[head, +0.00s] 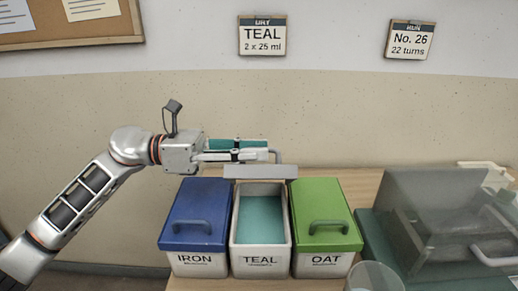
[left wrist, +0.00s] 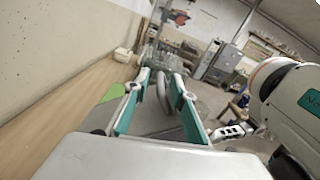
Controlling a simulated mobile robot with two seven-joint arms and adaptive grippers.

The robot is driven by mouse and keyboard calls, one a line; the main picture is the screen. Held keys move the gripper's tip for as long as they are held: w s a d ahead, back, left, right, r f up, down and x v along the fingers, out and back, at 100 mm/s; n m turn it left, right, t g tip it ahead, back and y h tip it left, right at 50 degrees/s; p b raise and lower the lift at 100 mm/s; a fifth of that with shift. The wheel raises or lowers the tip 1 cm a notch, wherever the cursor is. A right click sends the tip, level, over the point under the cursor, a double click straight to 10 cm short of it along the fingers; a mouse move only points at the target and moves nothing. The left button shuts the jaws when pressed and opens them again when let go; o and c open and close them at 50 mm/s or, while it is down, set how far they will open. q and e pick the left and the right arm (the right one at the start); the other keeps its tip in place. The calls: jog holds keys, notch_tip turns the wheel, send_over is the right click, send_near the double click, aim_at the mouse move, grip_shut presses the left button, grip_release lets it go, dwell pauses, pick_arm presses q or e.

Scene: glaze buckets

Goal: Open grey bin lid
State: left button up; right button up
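The grey lid (head: 260,172) of the TEAL bin (head: 240,245) is raised and shows as a narrow panel at the bin's back edge. The bin is open, with teal material (head: 260,220) inside. My left gripper (head: 268,150) lies level just above and behind the lid, its fingers pointing right. The lid's grey handle (head: 278,156) is at the fingertips. In the left wrist view the handle (left wrist: 162,92) lies between the teal-padded fingers, which stand apart with space around it. My right gripper is not in view.
A blue-lidded IRON bin (head: 197,223) stands left of the open bin, and a green-lidded OAT bin (head: 325,218) right of it, both closed. A clear cup (head: 375,278) stands in front right. A translucent grey case (head: 445,215) is farther right. The wall is behind.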

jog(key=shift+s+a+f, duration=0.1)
pick_arm(q)
jog(key=shift+a, duration=0.1)
grip_shut()
